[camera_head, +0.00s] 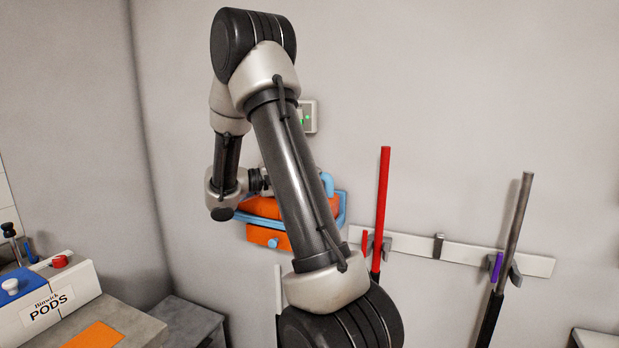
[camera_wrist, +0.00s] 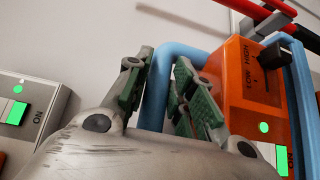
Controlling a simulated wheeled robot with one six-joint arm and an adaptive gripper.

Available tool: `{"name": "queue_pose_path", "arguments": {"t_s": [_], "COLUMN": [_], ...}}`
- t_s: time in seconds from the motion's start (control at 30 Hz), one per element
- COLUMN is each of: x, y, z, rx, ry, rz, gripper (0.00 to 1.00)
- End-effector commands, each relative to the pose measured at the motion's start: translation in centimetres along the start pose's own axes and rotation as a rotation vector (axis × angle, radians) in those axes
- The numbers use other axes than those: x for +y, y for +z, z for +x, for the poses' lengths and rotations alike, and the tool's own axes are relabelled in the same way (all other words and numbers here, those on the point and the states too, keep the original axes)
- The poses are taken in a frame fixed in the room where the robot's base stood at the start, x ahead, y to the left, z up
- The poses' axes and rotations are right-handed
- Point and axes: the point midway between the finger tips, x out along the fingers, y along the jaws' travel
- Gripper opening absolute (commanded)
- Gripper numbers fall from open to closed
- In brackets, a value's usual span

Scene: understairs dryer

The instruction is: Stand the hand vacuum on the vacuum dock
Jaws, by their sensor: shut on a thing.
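An orange thing with blue trim (camera_head: 264,207), which looks like the hand vacuum, is by the back wall behind my arm in the head view. In the wrist view its orange body (camera_wrist: 243,88) has a black slider marked LOW and HIGH. My gripper (camera_wrist: 158,70) has its two green-padded fingers either side of a blue tube, shut on this handle (camera_wrist: 157,92). In the head view my arm hides most of the fingers and part of the orange thing. I cannot tell the vacuum dock apart from it, nor whether the vacuum rests on anything.
A white wall rail (camera_head: 480,256) holds a red pole (camera_head: 382,205) and a grey pole (camera_head: 516,225) to the right. A wall box with green lights (camera_head: 310,116) is above. A grey counter (camera_head: 135,325) with a PODS box (camera_head: 48,306) stands at lower left.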

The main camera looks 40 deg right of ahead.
Motion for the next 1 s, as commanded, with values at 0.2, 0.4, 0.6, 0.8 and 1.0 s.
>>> {"name": "queue_pose_path", "arguments": {"t_s": [0.2,0.4,0.6,0.8,1.0], "x": [-0.2,-0.3,-0.4,-0.5,-0.4], "y": [0.0,0.0,0.0,0.0,-0.1], "z": [0.0,0.0,0.0,-0.5,-4.0], "rx": [0.000,0.000,0.000,0.001,0.005], "ry": [0.001,0.001,0.000,-0.001,0.000], "rz": [0.001,0.001,0.000,-0.001,0.001], "gripper": [0.00,0.46,0.49,0.49,0.49]}}
